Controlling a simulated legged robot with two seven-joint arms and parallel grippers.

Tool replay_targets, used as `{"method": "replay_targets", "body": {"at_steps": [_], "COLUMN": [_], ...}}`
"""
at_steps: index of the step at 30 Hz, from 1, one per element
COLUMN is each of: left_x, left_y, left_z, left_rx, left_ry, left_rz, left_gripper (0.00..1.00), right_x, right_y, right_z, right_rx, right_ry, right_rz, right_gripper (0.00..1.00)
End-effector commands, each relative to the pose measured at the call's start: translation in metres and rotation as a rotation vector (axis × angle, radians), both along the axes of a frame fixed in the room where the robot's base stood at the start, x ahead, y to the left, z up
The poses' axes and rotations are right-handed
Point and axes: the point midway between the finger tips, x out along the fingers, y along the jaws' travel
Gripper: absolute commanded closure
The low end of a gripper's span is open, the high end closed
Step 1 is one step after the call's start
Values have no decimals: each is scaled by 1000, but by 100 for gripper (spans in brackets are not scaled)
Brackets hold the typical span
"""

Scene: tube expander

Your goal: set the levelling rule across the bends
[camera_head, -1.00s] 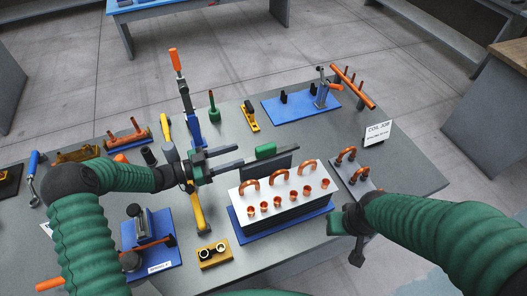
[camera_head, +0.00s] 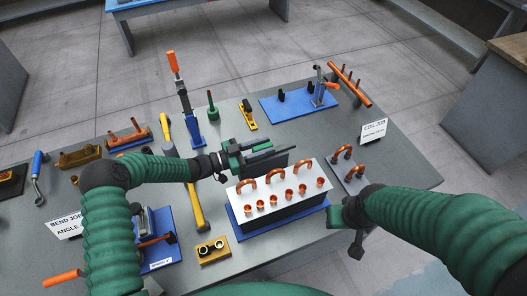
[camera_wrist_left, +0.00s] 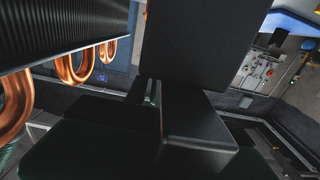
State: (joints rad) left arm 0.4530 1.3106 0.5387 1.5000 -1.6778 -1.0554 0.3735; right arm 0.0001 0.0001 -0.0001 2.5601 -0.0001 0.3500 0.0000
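The levelling rule (camera_head: 275,164) is a dark flat bar standing on edge behind the white-topped block (camera_head: 312,190). In the earlier head frame it shows a green grip on top, now mostly covered by my left gripper (camera_head: 268,150). That gripper's dark fingers lie around the grip; whether they press on it is unclear. Three copper bends (camera_head: 277,176) stand in a row on the block, with several copper sockets in front. In the left wrist view, copper bends (camera_wrist_left: 75,66) hang at the left and dark shapes fill the middle. My right gripper (camera_head: 347,226) hangs right of the block, its fingers unclear.
A yellow fitting (camera_head: 213,250) sits in front left, a hammer (camera_head: 192,200) to the left. A clamp (camera_head: 186,110) and blue-based bender (camera_head: 300,103) stand behind.

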Motion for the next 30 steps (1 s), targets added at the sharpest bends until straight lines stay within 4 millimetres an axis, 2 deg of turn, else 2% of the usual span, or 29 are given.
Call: {"method": "replay_targets", "body": {"at_steps": [1, 6, 30], "left_x": [0, 0, 0], "left_y": [0, 1, 0], "left_z": [0, 0, -1], "left_rx": [0, 0, 0], "left_ry": [0, 0, 1], "left_rz": [0, 0, 0], "left_gripper": [78, 100, 100], "right_x": [0, 0, 0], "right_y": [0, 0, 0], "right_z": [0, 0, 0], "right_rx": [0, 0, 0], "right_ry": [0, 0, 0], "right_rz": [0, 0, 0], "right_gripper": [64, 64, 64]}}
